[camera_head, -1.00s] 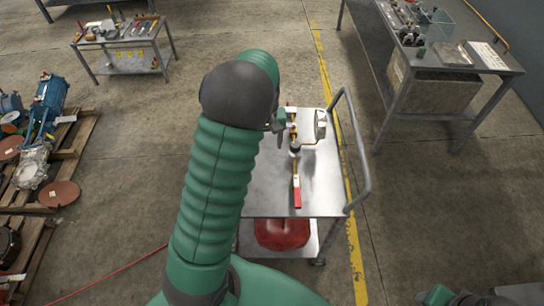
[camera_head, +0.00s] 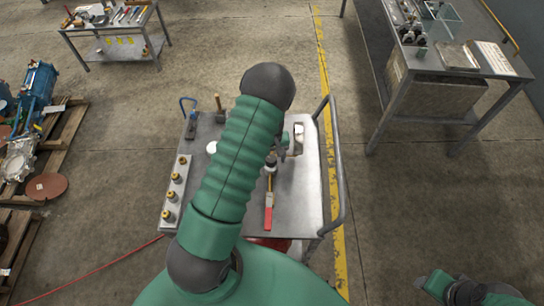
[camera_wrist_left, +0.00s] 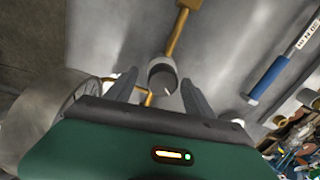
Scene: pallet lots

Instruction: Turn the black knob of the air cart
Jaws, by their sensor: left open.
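The air cart (camera_head: 305,215) has a grey metal top and a bent tube handle on its right. The black knob (camera_head: 270,170) shows in the head view beside my left forearm, on a brass pipe line with a red-handled lever (camera_head: 268,218). In the left wrist view the knob (camera_wrist_left: 162,76) lies between the fingertips of my left gripper (camera_wrist_left: 158,86), with a gap on each side. My left gripper (camera_head: 285,150) is open and partly hidden by its arm in the head view. Part of my right arm shows at the bottom right; its jaws are unclear.
Brass fittings (camera_head: 173,178) line the cart's left side. A blue-handled tool (camera_wrist_left: 268,78) lies near the gripper's right, and a round gauge (camera_wrist_left: 68,98) sits close on its left. A workbench (camera_head: 455,65) stands right, a pallet (camera_head: 60,150) left.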

